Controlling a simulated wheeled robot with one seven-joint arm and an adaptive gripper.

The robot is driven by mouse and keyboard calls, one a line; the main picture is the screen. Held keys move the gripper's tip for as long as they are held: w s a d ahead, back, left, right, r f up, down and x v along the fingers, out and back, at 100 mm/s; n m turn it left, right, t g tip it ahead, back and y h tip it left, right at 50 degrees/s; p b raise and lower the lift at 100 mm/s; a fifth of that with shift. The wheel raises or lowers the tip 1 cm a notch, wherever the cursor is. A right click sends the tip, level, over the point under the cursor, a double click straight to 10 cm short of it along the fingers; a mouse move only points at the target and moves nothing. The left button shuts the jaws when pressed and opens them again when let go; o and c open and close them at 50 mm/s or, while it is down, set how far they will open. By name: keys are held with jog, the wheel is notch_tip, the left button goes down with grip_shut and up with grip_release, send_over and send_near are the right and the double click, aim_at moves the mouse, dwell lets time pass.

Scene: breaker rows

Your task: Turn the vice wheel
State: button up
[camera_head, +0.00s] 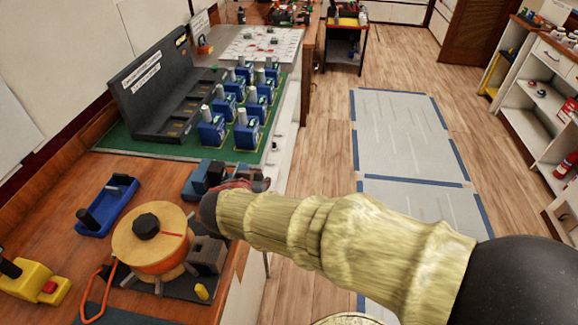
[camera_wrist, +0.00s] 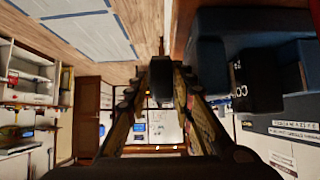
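A small blue vice (camera_head: 205,177) with dark parts stands near the bench's right edge in the head view. In the wrist view a blue body with a black, lettered face (camera_wrist: 255,80) fills the right side. I cannot make out a clear wheel; my gripper covers the vice's right end in the head view. My gripper (camera_head: 245,184) is right beside that end. In the wrist view my gripper (camera_wrist: 160,85) has its fingers apart, with a dark block (camera_wrist: 161,78) and a thin upright rod seen between or just beyond the tips. Contact cannot be told.
A round wooden disc with a black knob (camera_head: 147,227), a blue tray (camera_head: 106,206) and a yellow tool (camera_head: 33,280) lie on the near bench. Several blue breakers (camera_head: 212,128) stand on a green mat behind. Open floor lies to the right.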

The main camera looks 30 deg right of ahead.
jog(key=shift+w+d+r+g+y+p, duration=0.1)
jog(key=shift+w+r+g+y+p, duration=0.2)
jog(key=shift+g+y+p, duration=0.45)
jog(key=g+p, duration=0.1)
jog(key=p, duration=0.2)
jog(key=shift+r+y, duration=0.1)
jog(key=shift+y, duration=0.15)
jog(key=shift+g+p, duration=0.35)
jog(key=shift+p, duration=0.85)
jog(key=g+y+p, duration=0.2)
jog(key=g+p, duration=0.1)
jog(key=p, duration=1.1)
jog(key=shift+w+d+y, duration=0.1)
jog(key=shift+d+y, duration=0.05)
jog(key=shift+y, duration=0.15)
jog(key=shift+g+p, duration=0.4)
jog(key=shift+p, duration=0.75)
